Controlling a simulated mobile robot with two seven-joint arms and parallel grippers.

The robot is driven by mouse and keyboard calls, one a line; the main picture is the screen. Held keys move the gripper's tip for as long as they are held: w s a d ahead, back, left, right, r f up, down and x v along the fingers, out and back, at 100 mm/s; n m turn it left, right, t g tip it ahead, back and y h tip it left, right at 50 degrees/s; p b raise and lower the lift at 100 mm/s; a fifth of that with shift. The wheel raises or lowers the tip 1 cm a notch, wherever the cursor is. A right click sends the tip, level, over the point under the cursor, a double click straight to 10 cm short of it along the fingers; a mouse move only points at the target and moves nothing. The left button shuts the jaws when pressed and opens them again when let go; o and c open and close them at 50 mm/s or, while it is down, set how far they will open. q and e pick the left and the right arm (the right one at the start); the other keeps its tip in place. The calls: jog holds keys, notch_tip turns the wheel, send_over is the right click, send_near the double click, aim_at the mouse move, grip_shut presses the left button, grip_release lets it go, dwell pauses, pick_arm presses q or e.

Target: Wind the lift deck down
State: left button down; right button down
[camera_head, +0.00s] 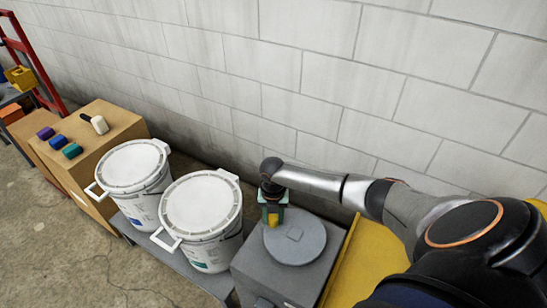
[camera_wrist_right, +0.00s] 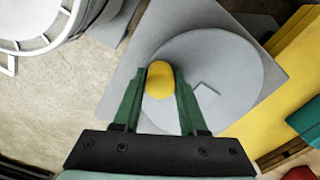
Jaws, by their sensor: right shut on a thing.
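A grey round wheel (camera_head: 306,248) lies flat on top of a grey box (camera_head: 262,275) against the wall side. A yellow knob (camera_head: 273,219) stands near the wheel's edge. My right gripper (camera_head: 272,203) reaches down from above and is shut on the knob. In the right wrist view, its green fingers stand on either side of the yellow knob (camera_wrist_right: 159,80), over the grey wheel (camera_wrist_right: 234,75). A grey deck (camera_head: 212,284) shows under two white lidded buckets; I cannot tell its height. My left gripper is not in view.
The white buckets (camera_head: 202,205) (camera_head: 134,167) stand left of the box. A cardboard box (camera_head: 112,124) with coloured blocks and a white-headed tool is farther left. A yellow surface (camera_head: 347,268) lies right of the wheel. A block wall runs behind. Bare floor (camera_head: 90,270) shows at lower left.

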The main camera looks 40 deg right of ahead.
jog(key=shift+c, duration=2.2)
grip_release()
jog(key=shift+a, duration=0.1)
notch_tip(320, 180, up, 13)
jog(key=p, duration=0.1)
jog(key=shift+f, duration=0.2)
jog(key=s+a+f+m+t+y, duration=0.2)
jog(key=s+a+f+m, duration=0.1)
jog(key=a+f+m, duration=0.4)
jog(key=s+a+f+m+t+y, duration=0.1)
jog(key=s+a+f+m+t, duration=0.25)
jog(key=a, duration=0.55)
jog(key=s+a+m+t, duration=0.1)
jog(key=s+m+t, duration=0.3)
jog(key=s+m, duration=0.6)
jog(key=m, duration=0.5)
jog(key=shift+a+f+h, duration=0.2)
jog(key=shift+f+h, duration=0.1)
jog(key=shift+f, duration=0.1)
